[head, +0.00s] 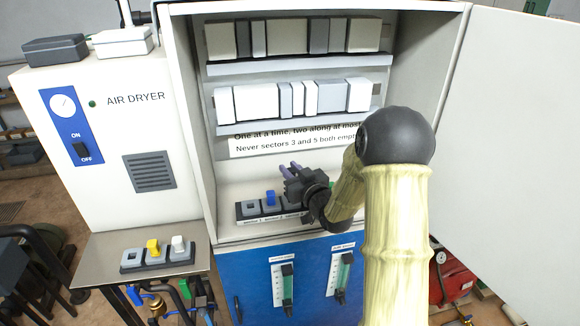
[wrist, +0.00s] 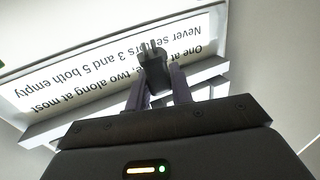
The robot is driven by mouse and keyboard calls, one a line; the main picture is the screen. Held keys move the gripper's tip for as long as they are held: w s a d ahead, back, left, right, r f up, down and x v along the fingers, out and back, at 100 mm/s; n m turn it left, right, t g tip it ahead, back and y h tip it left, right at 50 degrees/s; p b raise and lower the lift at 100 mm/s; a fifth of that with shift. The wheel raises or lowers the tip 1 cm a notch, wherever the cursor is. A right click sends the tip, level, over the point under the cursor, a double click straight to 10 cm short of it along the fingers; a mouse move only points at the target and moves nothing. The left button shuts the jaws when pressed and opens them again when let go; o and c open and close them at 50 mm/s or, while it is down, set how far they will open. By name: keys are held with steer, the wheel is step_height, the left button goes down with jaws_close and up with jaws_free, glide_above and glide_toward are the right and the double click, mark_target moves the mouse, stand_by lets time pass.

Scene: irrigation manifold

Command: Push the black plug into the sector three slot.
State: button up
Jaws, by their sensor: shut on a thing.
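My gripper (wrist: 158,88) is shut on the black plug (wrist: 154,66), which sits between its two purple-grey fingers with its prongs pointing away from my wrist. In the head view my gripper (head: 291,169) is inside the cabinet, above the slot strip (head: 243,219) and held clear of it. My gripper and arm hide the strip's right part, including the sector three slot.
A printed sign (head: 297,141) hangs above the strip, under two rows of modules. A side shelf (head: 100,270) at lower left bears another strip with a yellow plug (head: 153,247) and a white plug (head: 178,243). The open cabinet door (head: 510,130) bounds the right.

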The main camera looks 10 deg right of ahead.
steer(key=shift+s+a, duration=0.15)
steer(key=shift+s, duration=0.1)
steer(key=shift+f, duration=0.1)
steer(key=shift+f+b, duration=1.5)
steer(key=shift+f, duration=1.3)
steer(key=shift+b, duration=0.75)
steer(key=shift+f+b, duration=0.55)
steer(key=shift+b, duration=0.05)
steer(key=o, duration=0.7)
steer(key=shift+c, duration=0.2)
steer(key=shift+s, duration=0.1)
